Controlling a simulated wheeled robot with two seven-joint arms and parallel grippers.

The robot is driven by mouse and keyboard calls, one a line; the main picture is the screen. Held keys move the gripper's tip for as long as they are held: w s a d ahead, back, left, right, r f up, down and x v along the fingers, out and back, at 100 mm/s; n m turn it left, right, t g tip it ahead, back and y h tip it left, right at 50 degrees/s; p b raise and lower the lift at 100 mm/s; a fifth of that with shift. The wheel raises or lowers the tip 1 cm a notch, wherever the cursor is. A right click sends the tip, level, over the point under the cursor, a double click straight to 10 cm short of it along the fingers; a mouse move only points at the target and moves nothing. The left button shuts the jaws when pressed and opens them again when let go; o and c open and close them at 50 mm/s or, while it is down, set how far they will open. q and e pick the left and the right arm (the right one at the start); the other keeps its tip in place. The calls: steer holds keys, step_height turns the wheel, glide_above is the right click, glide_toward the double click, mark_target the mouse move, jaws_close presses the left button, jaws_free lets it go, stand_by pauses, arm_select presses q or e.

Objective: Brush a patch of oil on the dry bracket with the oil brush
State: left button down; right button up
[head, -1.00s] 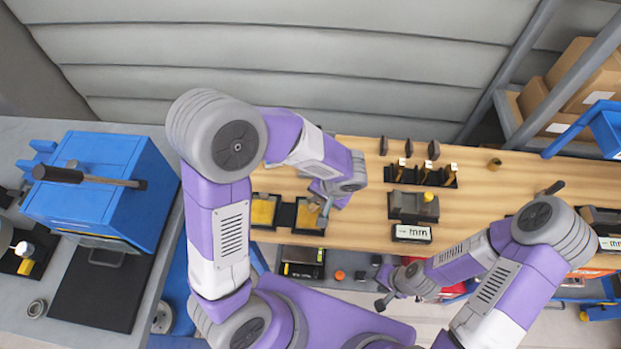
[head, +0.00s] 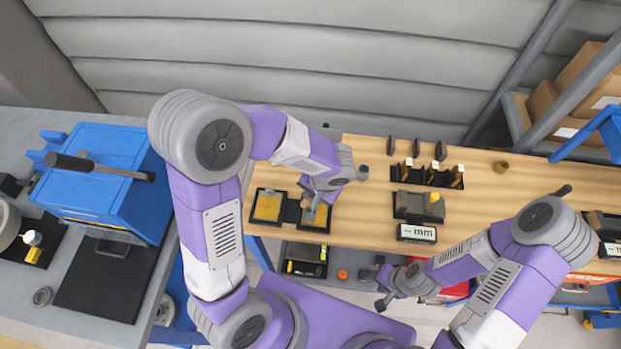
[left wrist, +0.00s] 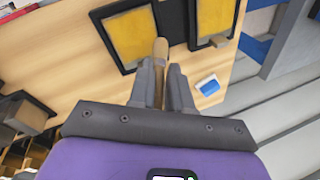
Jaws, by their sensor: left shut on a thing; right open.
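My left gripper (head: 312,196) is shut on a tan wooden handle, taken as the oil brush; the handle (left wrist: 160,58) shows between the fingers in the left wrist view. The brush's bristles cannot be made out. The gripper is over the right one of two black-framed trays with yellow panels, the left tray (head: 250,208) and the right tray (head: 328,226). The left wrist view shows the yellow panels near the handle's end; contact cannot be told. I cannot tell which thing is the dry bracket. My right gripper (head: 382,302) is open and empty, in front of the table.
The wooden table (head: 372,215) carries a black rack (head: 428,180) with several upright pieces, a grey block (head: 412,206) and a display marked mm (head: 417,233). A blue box machine (head: 100,190) stands on the left bench.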

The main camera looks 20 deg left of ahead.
arm_select(q)
step_height(320, 180, up, 8)
steer(key=p, duration=0.4)
steer(key=shift+d, duration=0.15)
steer(key=shift+w+f, duration=0.1)
steer(key=shift+f, duration=0.05)
